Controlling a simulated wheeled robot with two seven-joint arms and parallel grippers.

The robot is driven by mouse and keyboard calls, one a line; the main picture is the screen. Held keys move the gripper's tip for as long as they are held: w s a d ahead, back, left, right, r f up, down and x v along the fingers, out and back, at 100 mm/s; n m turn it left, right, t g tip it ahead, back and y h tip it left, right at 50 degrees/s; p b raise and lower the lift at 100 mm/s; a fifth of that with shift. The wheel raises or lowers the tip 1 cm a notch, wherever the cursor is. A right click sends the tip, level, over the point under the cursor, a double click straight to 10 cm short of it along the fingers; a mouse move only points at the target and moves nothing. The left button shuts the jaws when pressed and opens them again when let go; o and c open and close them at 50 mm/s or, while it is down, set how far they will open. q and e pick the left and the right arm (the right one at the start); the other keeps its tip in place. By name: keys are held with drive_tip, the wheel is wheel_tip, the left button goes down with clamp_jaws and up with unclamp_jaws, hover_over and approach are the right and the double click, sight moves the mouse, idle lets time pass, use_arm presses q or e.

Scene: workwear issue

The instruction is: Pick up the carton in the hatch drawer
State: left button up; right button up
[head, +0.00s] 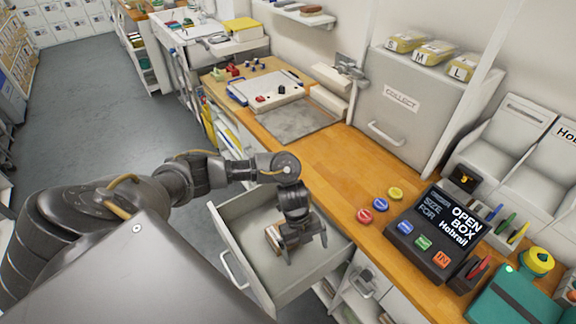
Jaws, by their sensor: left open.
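The hatch drawer (307,283) is pulled out below the wooden counter, in the lower middle of the head view. A small brown and white carton (272,238) lies inside it, partly hidden by my left gripper (306,248). My left gripper points down into the drawer, open, with its fingers at or just over the carton. I cannot tell whether the fingers touch it. My right gripper is not in view.
On the counter stand a dark panel (437,229) reading "OPEN BOX Hobrail", coloured buttons (380,204) and a grey COLLECT hatch (412,110). The drawer's walls surround my left gripper. Grey floor (90,110) is clear at the left.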

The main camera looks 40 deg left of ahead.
use_arm(q)
drive_tip(key=w+a+y, duration=0.1)
drive_tip(key=a, duration=0.3)
drive_tip(key=w+a+f+n+t+y+b, duration=0.1)
drive_tip(key=a, duration=0.3)
drive_tip(key=w+a+y, duration=0.1)
drive_tip(key=a+y, duration=0.1)
drive_tip(key=a, duration=0.2)
drive_tip(key=shift+w+a+f+n+t, duration=0.1)
drive_tip(key=shift+w+f+n+t, duration=0.05)
drive_tip(key=shift+f+n+t, duration=0.2)
wheel_tip(320, 180, down, 5)
drive_tip(key=shift+r+b, duration=0.2)
drive_tip(key=shift+b, duration=1.05)
drive_tip(key=shift+f, duration=0.5)
drive_tip(key=shift+w+f, duration=0.2)
drive_tip(key=shift+f, duration=2.35)
drive_tip(key=shift+c, duration=0.4)
drive_tip(key=c, duration=1)
